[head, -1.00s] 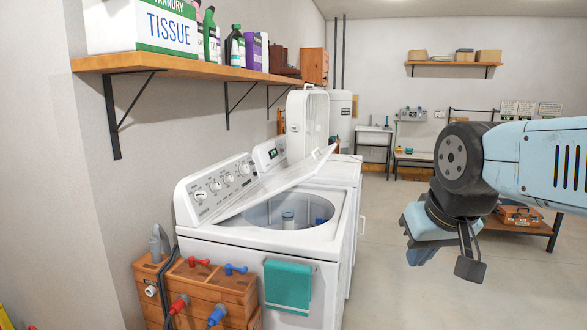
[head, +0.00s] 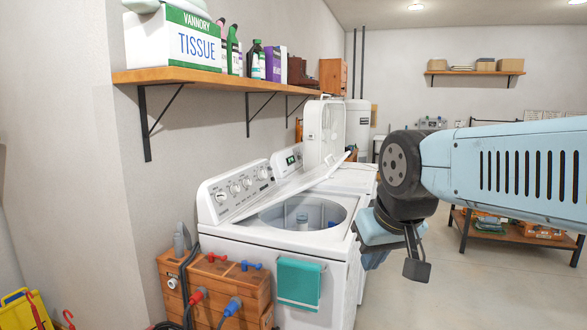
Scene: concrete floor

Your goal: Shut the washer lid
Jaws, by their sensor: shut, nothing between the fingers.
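The white near washer (head: 338,272) stands left of centre, with its round tub opening showing. Its lid (head: 302,182) is partly raised and slants up to the right from beside the control panel. Items in the tub are only partly visible. My gripper (head: 396,265) hangs to the right of the washer, apart from the lid and lower than its raised edge. It points downward, is shut and holds nothing. My arm comes in from the right.
A second machine (head: 364,180) behind has its lid (head: 324,130) standing upright. A wall shelf (head: 215,76) with a tissue box and bottles overhangs the left. Wooden crates (head: 232,290) with hoses stand in front. A teal towel (head: 299,283) hangs on the washer.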

